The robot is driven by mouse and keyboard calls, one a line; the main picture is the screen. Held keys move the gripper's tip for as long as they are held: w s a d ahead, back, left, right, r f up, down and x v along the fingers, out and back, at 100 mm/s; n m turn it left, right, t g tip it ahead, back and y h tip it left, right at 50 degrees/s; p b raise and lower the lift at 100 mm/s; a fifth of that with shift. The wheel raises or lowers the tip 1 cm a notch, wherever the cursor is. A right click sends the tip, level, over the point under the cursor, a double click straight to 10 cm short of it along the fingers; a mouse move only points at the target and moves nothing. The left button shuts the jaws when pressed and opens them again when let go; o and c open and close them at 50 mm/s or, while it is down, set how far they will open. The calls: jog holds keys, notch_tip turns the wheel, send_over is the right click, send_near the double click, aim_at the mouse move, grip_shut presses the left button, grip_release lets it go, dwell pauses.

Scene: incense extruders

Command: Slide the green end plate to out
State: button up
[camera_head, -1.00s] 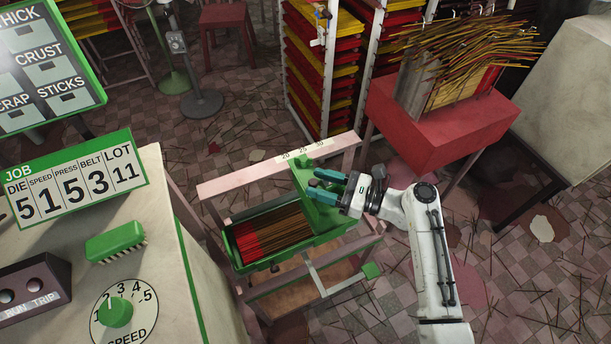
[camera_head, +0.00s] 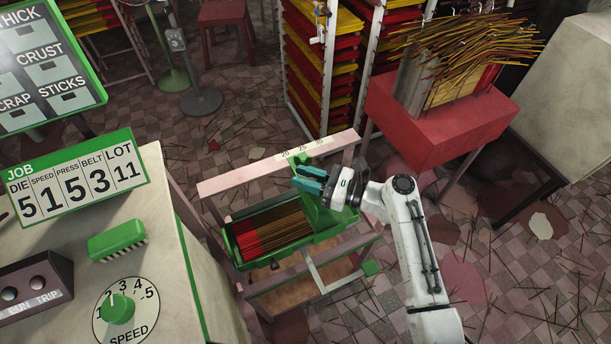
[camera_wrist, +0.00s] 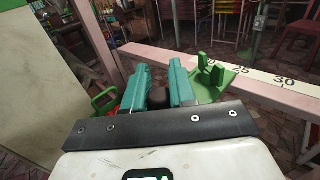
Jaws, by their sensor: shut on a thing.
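The green end plate (camera_head: 325,217) stands at the right end of the green tray of brown and red incense sticks (camera_head: 268,231). Its upper part, with a small pointer (camera_head: 301,160), reaches the pale rail. In the wrist view the pointer (camera_wrist: 207,72) sits near the 20 mark, left of 25 and 30. My gripper (camera_head: 307,179) comes in from the right over the plate. Its teal fingers (camera_wrist: 160,84) are closed with a gap between them and a dark part (camera_wrist: 155,101) in the gap. The fingers and wrist hide the grasped part of the plate.
The pale rail with the scale (camera_head: 230,177) runs behind the tray. A bench with the speed dial (camera_head: 117,309) is at the left. A red stand (camera_head: 435,125) with incense bundles is at the back right. The tiled floor at the right holds scattered sticks.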

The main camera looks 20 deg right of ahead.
grip_shut()
jog(key=shift+d, duration=0.1)
jog(key=d, duration=1.5)
jog(key=shift+d+b, duration=0.25)
jog(key=shift+b, duration=0.05)
jog(key=shift+r, duration=0.1)
jog(key=o, duration=0.6)
grip_release()
jog(key=shift+o, duration=0.2)
jog(key=b+v, duration=0.1)
jog(key=v, duration=0.9)
jog(key=shift+s+d, duration=0.25)
jog(key=shift+s, duration=0.05)
